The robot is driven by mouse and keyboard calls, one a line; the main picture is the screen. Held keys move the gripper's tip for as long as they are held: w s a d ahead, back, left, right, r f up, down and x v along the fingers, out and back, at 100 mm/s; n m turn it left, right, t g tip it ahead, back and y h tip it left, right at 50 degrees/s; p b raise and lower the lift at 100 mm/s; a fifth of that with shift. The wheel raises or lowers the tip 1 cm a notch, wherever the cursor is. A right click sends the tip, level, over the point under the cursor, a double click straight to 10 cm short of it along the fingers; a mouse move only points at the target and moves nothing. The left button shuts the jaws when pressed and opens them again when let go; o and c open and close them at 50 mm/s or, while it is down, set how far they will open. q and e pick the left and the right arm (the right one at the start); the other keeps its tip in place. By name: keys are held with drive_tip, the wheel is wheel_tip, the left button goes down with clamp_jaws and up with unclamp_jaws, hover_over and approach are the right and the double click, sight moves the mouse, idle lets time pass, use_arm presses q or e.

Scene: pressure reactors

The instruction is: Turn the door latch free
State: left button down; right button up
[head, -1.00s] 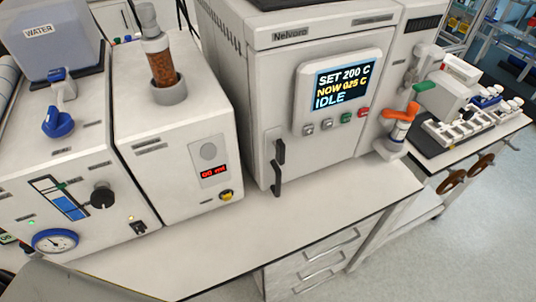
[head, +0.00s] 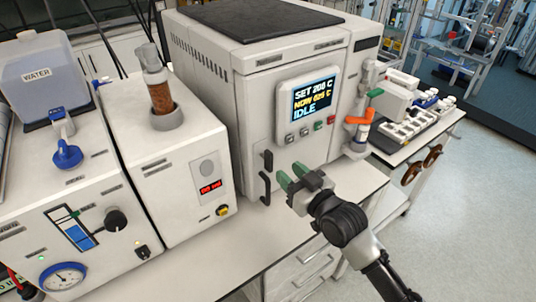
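The reactor (head: 235,115) is a white box with a closed front door and a lit display (head: 312,93) reading SET, NOW and IDLE. On the door's left edge is a short upright black latch piece (head: 268,160). Just below it is a longer black handle (head: 265,188). My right gripper (head: 291,176) has green fingertips, set apart with a gap and nothing between them. It is in front of the door's lower part, just right of the latch and handle in the picture, and appears not to touch them. My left gripper is out of view.
A white dispenser (head: 185,195) with a brown-filled column stands left of the reactor, beside a unit with a gauge (head: 64,278) and a water tank (head: 45,75). An orange-handled valve (head: 358,118) is on the right. The bench top (head: 225,258) in front is clear.

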sight(272, 157)
drive_tip(key=p+x, duration=0.1)
drive_tip(key=x, duration=0.7)
drive_tip(key=shift+w+a, duration=0.2)
clamp_jaws()
